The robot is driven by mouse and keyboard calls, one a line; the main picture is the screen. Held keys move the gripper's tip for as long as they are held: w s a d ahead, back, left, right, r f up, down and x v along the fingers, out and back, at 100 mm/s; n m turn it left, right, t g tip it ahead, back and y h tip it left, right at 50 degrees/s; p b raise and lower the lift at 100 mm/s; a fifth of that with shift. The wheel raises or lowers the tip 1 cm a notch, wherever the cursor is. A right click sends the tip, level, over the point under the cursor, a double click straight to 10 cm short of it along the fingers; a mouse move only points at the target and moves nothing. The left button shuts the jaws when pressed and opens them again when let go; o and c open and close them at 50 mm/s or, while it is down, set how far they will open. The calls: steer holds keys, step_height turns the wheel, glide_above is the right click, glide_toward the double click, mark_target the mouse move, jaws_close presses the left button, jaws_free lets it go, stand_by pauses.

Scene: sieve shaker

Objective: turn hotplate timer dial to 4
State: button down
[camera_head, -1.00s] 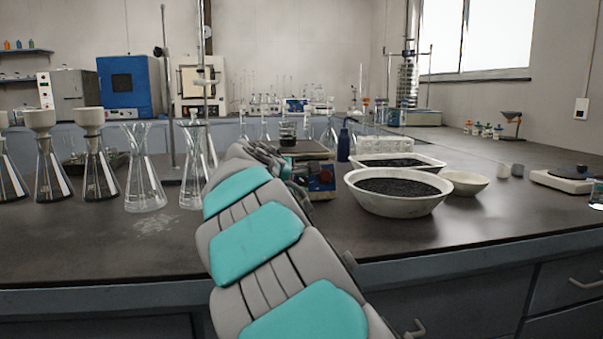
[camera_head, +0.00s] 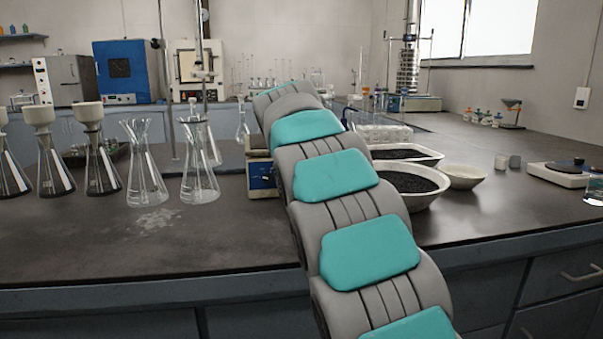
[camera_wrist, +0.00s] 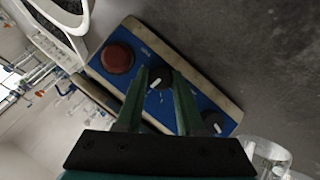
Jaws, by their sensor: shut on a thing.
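The hotplate has a blue front panel (camera_wrist: 195,105), tilted in the wrist view, with a round red button (camera_wrist: 117,58). A black dial (camera_wrist: 159,82) with a white pointer mark sits in the panel's middle. A second black dial (camera_wrist: 214,123) with a white mark is near the panel's other end. My gripper (camera_wrist: 160,79) has its two green fingers on either side of the middle dial and is shut on it. The panel's numbers are too small to read. In the head view, only the left part of the hotplate (camera_head: 262,177) shows. My arm hides the rest and my gripper.
Glass flasks (camera_head: 199,170) stand left of the hotplate. A white bowl of dark grains (camera_head: 425,203) and a tray (camera_head: 415,152) stand close on the right. Clear glassware (camera_wrist: 268,155) shows near the panel's end. The bench front (camera_head: 150,245) is mostly clear.

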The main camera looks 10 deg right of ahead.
steer(key=m+y, duration=0.2)
steer(key=m, duration=0.1)
steer(key=shift+d+f+g, duration=0.1)
steer(key=shift+g, duration=0.2)
steer(key=m+y, duration=0.2)
steer(key=shift+d+m+y, duration=0.1)
steer(key=shift+m+y, duration=0.2)
steer(key=shift+m, duration=0.1)
steer(key=m+y, duration=0.2)
steer(key=m, duration=0.1)
steer(key=shift+s+d+f+p, duration=0.1)
steer(key=shift+f+p, duration=0.05)
steer(key=shift+p, duration=0.2)
steer(key=shift+m+t+y, duration=0.6)
steer(key=shift+m+y, duration=0.3)
steer(key=shift+m, duration=0.2)
steer(key=shift+d, duration=0.1)
steer(key=c, duration=0.5)
jaws_free()
steer(key=shift+c, duration=0.2)
